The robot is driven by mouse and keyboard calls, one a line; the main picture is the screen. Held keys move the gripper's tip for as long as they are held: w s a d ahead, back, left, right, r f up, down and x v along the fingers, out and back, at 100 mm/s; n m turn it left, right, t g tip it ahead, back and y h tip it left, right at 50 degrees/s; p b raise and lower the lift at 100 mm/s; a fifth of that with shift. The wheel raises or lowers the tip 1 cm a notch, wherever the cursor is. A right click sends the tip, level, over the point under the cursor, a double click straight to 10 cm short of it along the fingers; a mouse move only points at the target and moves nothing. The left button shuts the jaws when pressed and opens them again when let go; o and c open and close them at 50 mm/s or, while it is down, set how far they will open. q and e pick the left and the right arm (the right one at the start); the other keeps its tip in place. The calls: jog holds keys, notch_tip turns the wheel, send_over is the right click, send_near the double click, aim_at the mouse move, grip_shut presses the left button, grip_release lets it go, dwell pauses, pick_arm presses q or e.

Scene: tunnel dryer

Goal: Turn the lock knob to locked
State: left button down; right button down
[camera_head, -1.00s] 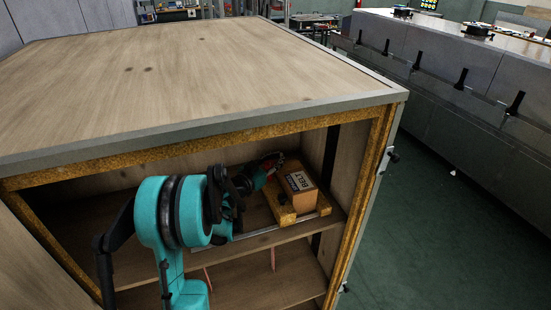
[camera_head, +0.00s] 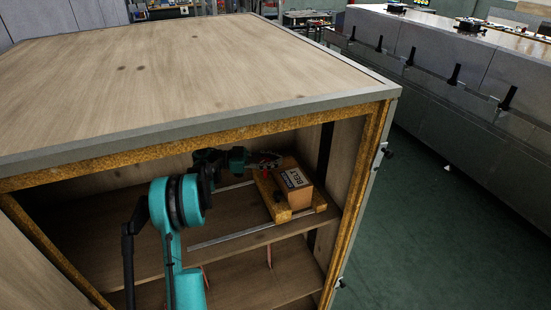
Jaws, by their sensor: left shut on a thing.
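A wooden box (camera_head: 292,186) with a label reading "BELT" stands on a yellowish wooden base (camera_head: 275,205) on the cabinet's upper shelf. A small red part, seemingly the lock knob (camera_head: 265,173), shows at the box's left side, mostly hidden by my fingers. My left gripper (camera_head: 268,161) reaches into the cabinet from the left and is shut on this red knob. Its wrist lies nearly level. Which way the knob points cannot be told. My right gripper is not in view.
The cabinet top (camera_head: 180,80) hangs over the shelf (camera_head: 225,220), and the cabinet's right side wall (camera_head: 352,165) stands close to the box. A metal rail (camera_head: 240,232) runs along the shelf. Below is a lower shelf (camera_head: 245,280). Green floor (camera_head: 440,240) lies free at the right.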

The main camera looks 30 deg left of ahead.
pick_arm(q)
jog(key=shift+s+d+m+g+h+p, duration=0.15)
jog(key=shift+m+g+h, duration=0.1)
jog(key=shift+m+g, duration=0.35)
jog(key=shift+s+m+g+h+p, duration=0.15)
jog(key=shift+m+g+h, duration=0.2)
jog(key=shift+g, duration=0.45)
jog(key=shift+s+d+m+g+h+p, duration=0.1)
jog(key=shift+m+g+h+p, duration=0.1)
jog(key=shift+m+g, duration=0.4)
jog(key=shift+g, duration=0.4)
jog(key=c, duration=1.1)
grip_release()
notch_tip(320, 180, up, 10)
jog(key=shift+o, duration=0.4)
